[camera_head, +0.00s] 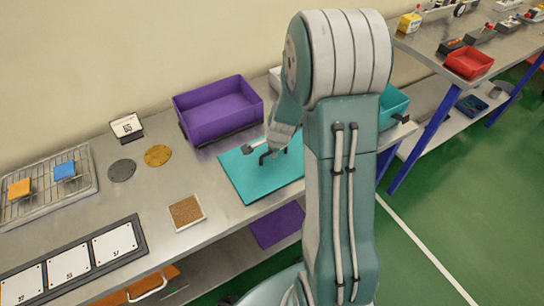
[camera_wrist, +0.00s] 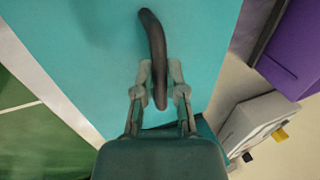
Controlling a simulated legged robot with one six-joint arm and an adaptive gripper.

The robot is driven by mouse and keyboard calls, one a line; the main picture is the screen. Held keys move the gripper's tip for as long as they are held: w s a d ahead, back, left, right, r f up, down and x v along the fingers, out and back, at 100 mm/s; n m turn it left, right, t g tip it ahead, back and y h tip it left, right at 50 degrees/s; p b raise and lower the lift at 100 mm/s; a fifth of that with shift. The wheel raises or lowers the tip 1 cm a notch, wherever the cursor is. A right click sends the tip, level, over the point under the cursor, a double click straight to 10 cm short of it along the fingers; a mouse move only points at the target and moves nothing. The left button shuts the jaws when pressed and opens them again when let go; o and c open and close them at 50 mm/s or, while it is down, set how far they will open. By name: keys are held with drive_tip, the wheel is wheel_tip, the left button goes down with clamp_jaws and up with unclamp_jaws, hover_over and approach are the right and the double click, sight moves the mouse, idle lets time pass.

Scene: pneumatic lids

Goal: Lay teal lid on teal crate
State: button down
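The teal lid (camera_head: 250,178) is a flat plate at the front of the bench, left of my arm in the head view. Its black curved handle (camera_wrist: 153,40) shows in the wrist view. My gripper (camera_wrist: 160,80) is at the near end of this handle, its fingers closed in on both sides of it. In the head view my gripper (camera_head: 266,156) is over the lid. Whether the lid is lifted clear of the bench I cannot tell. The teal crate (camera_head: 396,101) stands right of my arm, partly hidden behind it.
A purple crate (camera_head: 215,108) stands behind the lid. A cork square (camera_head: 186,212), a yellow disc (camera_head: 158,155) and a grey disc (camera_head: 122,170) lie to the left. A wire rack (camera_head: 45,187) is farther left. A purple panel (camera_head: 277,226) is on the lower shelf.

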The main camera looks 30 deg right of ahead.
drive_tip(key=shift+d+r, duration=0.1)
drive_tip(key=shift+d, duration=0.2)
drive_tip(key=shift+a+r, duration=0.2)
drive_tip(key=shift+r, duration=1.2)
drive_tip(key=shift+d, duration=0.1)
drive_tip(key=shift+s, duration=0.1)
